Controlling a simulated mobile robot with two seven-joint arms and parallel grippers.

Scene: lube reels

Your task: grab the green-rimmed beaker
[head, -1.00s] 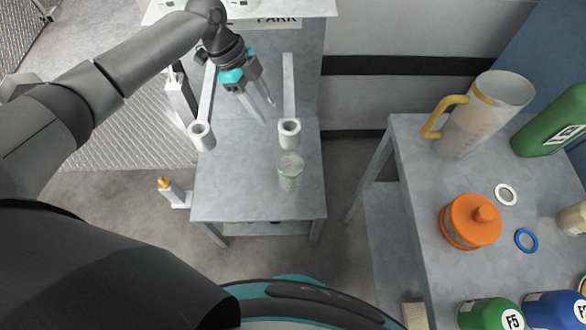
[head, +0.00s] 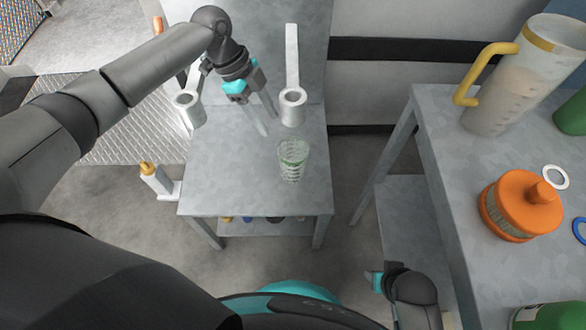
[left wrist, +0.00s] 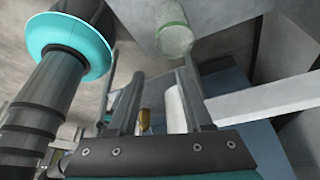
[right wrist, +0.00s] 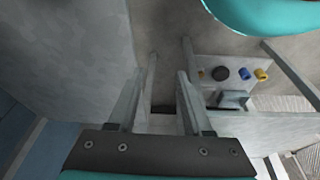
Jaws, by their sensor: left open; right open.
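The green-rimmed beaker (head: 292,160) is clear and stands upright on the small grey metal table, below the right-hand white spout in the head view. It also shows at the top of the left wrist view (left wrist: 174,38). My left gripper (head: 270,124) is open and empty, above the table to the left of the beaker and apart from it. In the left wrist view its fingers (left wrist: 160,100) point up the picture. My right gripper (right wrist: 163,75) is open and empty in the right wrist view. In the head view my right wrist is low, between the two tables.
Two white spouts (head: 293,100) (head: 189,108) overhang the small table (head: 225,190). The right table (head: 440,140) holds a yellow-handled jug (head: 510,85), an orange-lidded container (head: 522,205), a white ring (head: 556,177) and green containers. A yellow-tipped bottle (head: 155,178) stands left of the small table.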

